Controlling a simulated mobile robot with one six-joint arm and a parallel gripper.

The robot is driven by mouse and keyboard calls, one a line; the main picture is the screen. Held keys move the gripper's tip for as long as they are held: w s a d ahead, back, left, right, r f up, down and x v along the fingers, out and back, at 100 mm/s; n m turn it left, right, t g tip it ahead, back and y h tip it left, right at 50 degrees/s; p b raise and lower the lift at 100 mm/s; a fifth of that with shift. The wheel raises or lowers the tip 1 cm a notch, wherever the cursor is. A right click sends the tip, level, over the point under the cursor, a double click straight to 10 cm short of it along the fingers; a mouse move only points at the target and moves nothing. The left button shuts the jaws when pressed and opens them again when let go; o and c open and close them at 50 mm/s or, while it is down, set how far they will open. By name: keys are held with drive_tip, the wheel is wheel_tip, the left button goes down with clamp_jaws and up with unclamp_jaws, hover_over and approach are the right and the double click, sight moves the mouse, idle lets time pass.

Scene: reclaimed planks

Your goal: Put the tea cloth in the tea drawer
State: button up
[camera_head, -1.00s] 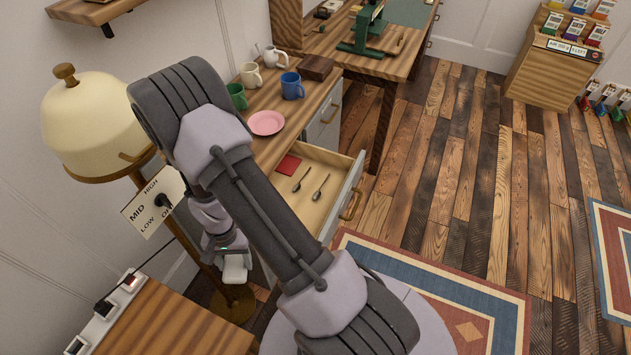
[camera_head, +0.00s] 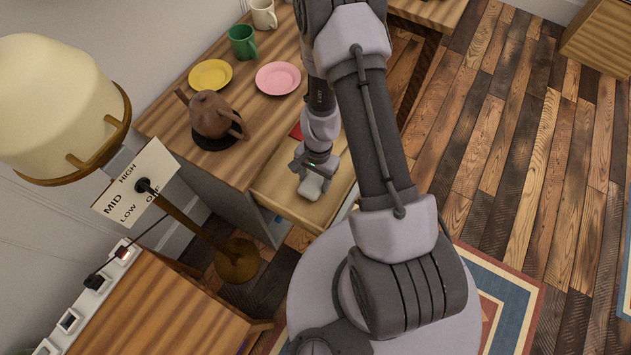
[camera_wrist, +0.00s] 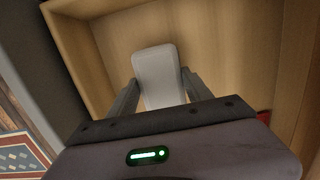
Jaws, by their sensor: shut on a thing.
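The tea cloth (camera_head: 311,186) is a small pale grey folded piece. It also shows in the wrist view (camera_wrist: 157,72). My gripper (camera_head: 312,171) is shut on it, with one finger on each side in the wrist view (camera_wrist: 158,92). The tea drawer (camera_head: 276,189) is pulled open and has a light wood inside, which fills much of the wrist view (camera_wrist: 215,45). The cloth is over the open drawer, within its walls as seen from the wrist. I cannot tell whether it touches the drawer floor. My arm hides part of the drawer.
A red item (camera_head: 296,131) lies in the drawer, partly hidden. On the counter above stand a brown teapot (camera_head: 211,115), a yellow plate (camera_head: 210,74), a pink plate (camera_head: 278,78) and a green mug (camera_head: 242,42). A lamp (camera_head: 60,105) with a dial sign stands at left.

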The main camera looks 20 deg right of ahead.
drive_tip(key=shift+f+b, duration=0.5)
drive_tip(key=shift+f, duration=0.8)
drive_tip(key=o, duration=1.5)
drive_tip(key=shift+c, duration=0.2)
drive_tip(key=r+p, duration=0.2)
drive_tip(key=r, duration=0.2)
drive_tip(key=r+p, duration=0.3)
drive_tip(key=r, duration=0.1)
drive_tip(key=w+d+r+p, duration=0.1)
drive_tip(key=r+p, duration=0.1)
drive_tip(key=r, duration=0.2)
drive_tip(key=shift+d, duration=0.1)
wheel_tip(320, 180, up, 13)
drive_tip(key=n+t, duration=0.1)
drive_tip(key=t, duration=0.1)
hover_over(317, 177)
drive_tip(key=w+a, duration=0.2)
drive_tip(key=w, duration=0.1)
wheel_tip(317, 177, up, 8)
drive_tip(key=a+n, duration=0.1)
drive_tip(key=s+a+r+n+t, duration=0.2)
drive_tip(key=s+r, duration=0.5)
drive_tip(key=r, duration=0.1)
drive_tip(key=s+a+r+n+t, duration=0.2)
drive_tip(key=s+a+r, duration=0.1)
drive_tip(key=s+r, duration=0.5)
drive_tip(key=shift+r+t+y, duration=0.3)
drive_tip(key=shift+r+y, duration=0.1)
drive_tip(key=shift+r, duration=0.4)
